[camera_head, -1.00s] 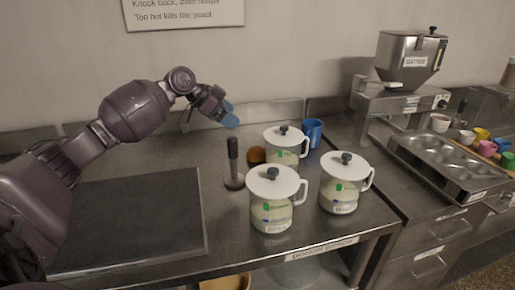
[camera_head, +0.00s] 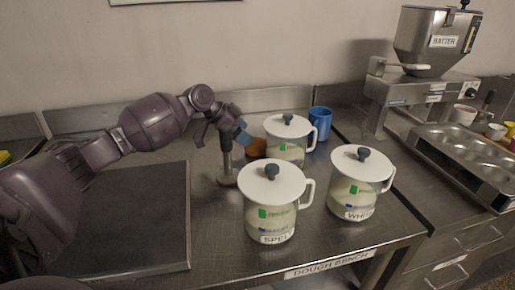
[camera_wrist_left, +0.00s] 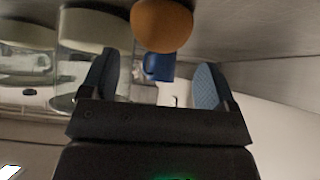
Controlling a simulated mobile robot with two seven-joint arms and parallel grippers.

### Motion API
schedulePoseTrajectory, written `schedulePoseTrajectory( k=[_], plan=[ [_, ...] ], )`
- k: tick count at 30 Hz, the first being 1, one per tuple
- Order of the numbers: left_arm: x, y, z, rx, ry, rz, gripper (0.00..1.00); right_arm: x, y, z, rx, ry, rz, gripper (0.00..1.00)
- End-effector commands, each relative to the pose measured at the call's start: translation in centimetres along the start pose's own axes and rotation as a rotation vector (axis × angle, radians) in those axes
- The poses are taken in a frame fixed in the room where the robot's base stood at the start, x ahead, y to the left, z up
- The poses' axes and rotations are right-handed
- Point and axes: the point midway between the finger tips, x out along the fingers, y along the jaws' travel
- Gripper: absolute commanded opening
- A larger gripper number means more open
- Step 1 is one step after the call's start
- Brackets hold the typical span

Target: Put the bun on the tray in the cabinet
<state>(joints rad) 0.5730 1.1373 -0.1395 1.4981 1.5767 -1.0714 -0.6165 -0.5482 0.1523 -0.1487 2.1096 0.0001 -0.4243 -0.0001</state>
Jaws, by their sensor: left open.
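A round orange-brown bun (camera_head: 257,148) sits at the back of the dough bench, partly hidden behind a dark-handled press tool and my left gripper. My left gripper (camera_head: 242,136) is open and empty, close to the bun on its left. In the left wrist view the bun (camera_wrist_left: 162,25) shows beyond the gap between the blue-padded fingers (camera_wrist_left: 157,85), apart from them. I cannot make out the cabinet or a tray in it. My right gripper is not in view.
The press tool (camera_head: 227,165) stands just in front of my left gripper. Lidded jars (camera_head: 269,212), (camera_head: 357,190), (camera_head: 287,135) and a blue cup (camera_head: 320,124) crowd the right side. A dark board (camera_head: 130,225) lies bare on the left. A batter machine (camera_head: 425,85) and a moulded pan (camera_head: 470,160) stand right.

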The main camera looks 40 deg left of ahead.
Motion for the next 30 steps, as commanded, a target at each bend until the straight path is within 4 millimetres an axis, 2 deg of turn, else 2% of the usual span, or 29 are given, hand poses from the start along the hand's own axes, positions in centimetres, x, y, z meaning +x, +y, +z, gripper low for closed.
schedulePoseTrajectory(
  k=[5, 15, 23, 29, 30],
  plan=[
    [1.0, 0.0, 0.1, 0.000, 0.000, -0.001, 0.81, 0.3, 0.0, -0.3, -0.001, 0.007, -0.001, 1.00],
    [5.3, 0.1, 0.7, -0.001, -0.001, 0.001, 0.81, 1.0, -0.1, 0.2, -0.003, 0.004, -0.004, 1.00],
    [5.5, 0.1, 0.5, 0.000, 0.001, -0.002, 0.81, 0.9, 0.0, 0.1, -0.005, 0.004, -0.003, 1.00],
    [5.5, 0.1, 0.5, -0.001, 0.001, -0.002, 0.54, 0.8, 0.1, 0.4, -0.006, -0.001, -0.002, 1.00],
    [5.5, 0.1, 0.5, -0.001, 0.001, -0.002, 0.52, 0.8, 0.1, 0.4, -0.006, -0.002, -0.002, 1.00]
  ],
)
